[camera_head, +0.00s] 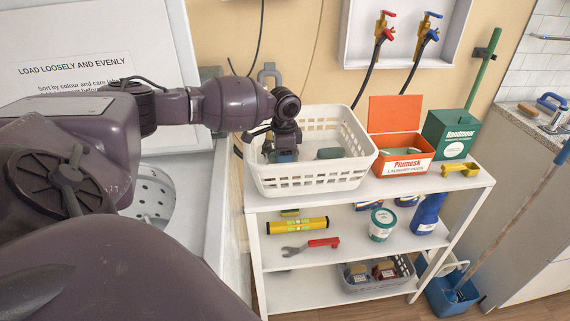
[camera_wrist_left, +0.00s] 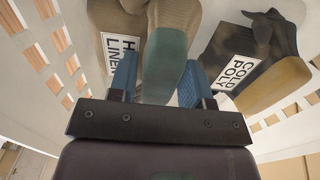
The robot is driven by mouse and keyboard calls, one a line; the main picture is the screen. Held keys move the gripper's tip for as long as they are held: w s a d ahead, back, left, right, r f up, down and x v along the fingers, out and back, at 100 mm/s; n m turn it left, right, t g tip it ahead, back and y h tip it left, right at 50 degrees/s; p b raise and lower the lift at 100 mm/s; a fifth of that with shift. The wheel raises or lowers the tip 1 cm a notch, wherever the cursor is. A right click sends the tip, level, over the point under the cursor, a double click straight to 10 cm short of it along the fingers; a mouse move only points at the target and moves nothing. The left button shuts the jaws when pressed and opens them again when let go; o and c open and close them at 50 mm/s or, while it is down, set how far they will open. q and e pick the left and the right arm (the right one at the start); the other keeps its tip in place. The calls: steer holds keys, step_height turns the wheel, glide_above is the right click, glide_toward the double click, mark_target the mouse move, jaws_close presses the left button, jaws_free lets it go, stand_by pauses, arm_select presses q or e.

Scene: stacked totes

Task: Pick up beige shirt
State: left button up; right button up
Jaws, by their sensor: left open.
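My left gripper (camera_head: 285,154) reaches down into the white basket (camera_head: 310,179) on the shelf top. In the left wrist view its two blue fingers (camera_wrist_left: 160,78) are apart. A teal cloth-like piece (camera_wrist_left: 164,62) lies between or just beyond them; I cannot tell if they touch it. A beige ribbed cloth (camera_wrist_left: 178,14) shows just beyond the teal piece. A beige-brown item with a "LINEN" label (camera_wrist_left: 121,49) lies at the left finger. I cannot tell which beige piece is the shirt. My right gripper is not in view.
A dark item labelled "COLD POLY" (camera_wrist_left: 246,60) and a mustard piece (camera_wrist_left: 272,88) lie right of the fingers. The slotted basket walls are close around. An orange box (camera_head: 402,157) with a raised lid stands right of the basket, then a green box (camera_head: 449,134).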

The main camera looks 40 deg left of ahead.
arm_select(q)
steer(key=shift+c, duration=0.4)
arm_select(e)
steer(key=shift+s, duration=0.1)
arm_select(q)
steer(key=c, duration=0.7)
steer(key=shift+r, duration=0.1)
jaws_close()
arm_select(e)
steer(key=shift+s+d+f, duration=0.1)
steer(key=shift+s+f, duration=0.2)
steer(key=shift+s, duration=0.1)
arm_select(q)
step_height(320, 180, up, 20)
steer(key=p, duration=0.2)
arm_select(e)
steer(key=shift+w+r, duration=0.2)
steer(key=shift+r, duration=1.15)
